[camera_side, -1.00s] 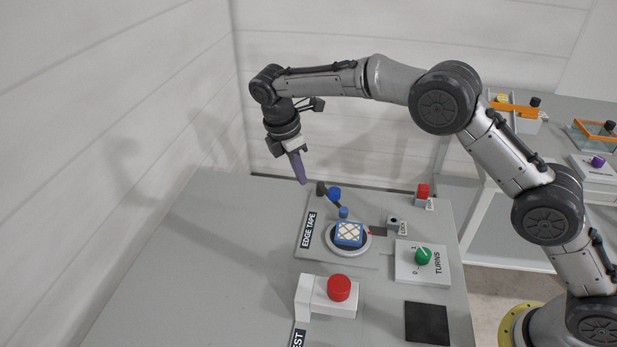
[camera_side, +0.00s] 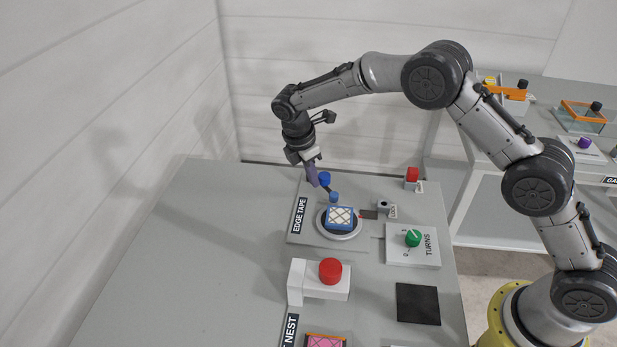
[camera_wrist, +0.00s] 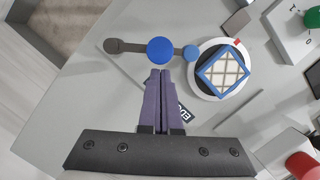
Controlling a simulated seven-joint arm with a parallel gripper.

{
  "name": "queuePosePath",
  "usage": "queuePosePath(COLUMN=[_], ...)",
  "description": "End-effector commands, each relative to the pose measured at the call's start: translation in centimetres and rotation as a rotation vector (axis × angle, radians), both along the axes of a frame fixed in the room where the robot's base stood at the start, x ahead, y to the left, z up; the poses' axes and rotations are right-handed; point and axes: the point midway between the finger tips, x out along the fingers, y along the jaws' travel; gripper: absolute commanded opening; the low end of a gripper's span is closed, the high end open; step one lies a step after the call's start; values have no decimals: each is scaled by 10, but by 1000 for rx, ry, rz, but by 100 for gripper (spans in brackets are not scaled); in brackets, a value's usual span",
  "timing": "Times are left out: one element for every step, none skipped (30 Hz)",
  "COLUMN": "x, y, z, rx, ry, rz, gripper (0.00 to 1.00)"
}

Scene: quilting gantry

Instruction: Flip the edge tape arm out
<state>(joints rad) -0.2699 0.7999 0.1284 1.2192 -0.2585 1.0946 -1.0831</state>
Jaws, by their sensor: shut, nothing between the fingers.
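The edge tape arm is a thin dark bar with a large blue knob (camera_side: 324,179) and a small blue roller (camera_side: 334,197) at its disc end. In the wrist view the blue knob (camera_wrist: 161,50) sits between a dark round end (camera_wrist: 113,46) and the small roller (camera_wrist: 190,53), which is at the rim of the white disc (camera_wrist: 196,78). My gripper (camera_side: 314,184) is shut and empty, its purple fingers pointing down beside the knob. In the wrist view the fingertips (camera_wrist: 160,73) are just below the knob; contact cannot be told. In the side view they hide the dark end.
A blue-edged quilted block (camera_side: 340,218) lies on the disc. The table left of the EDGE TAPE label (camera_side: 299,216) is clear.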

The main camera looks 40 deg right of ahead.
Motion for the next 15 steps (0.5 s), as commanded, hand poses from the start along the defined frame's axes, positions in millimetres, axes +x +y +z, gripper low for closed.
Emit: queuePosePath(x=[0, 0, 0, 0, 0, 0, 0, 0, -1, -1, -1, -2, -2, -2, -2], y=[0, 0, 0, 0, 0, 0, 0, 0, -1, -1, -1, -2, -3, -3, -3], z=[0, 0, 0, 0, 0, 0, 0, 0, 0, 0, 0, 0, 0, 0, 0], rx=[0, 0, 0, 0, 0, 0, 0, 0, 0, 0, 0, 0, 0, 0, 0], ry=[0, 0, 0, 0, 0, 0, 0, 0, 0, 0, 0, 1, 1, 2, 1], rz=[0, 0, 0, 0, 0, 1, 2, 5, 9, 14, 21, 32, 39, 44, 49], gripper=[0, 0, 0, 0, 0, 0, 0, 0, 0, 0, 0, 0, 0, 0, 0])
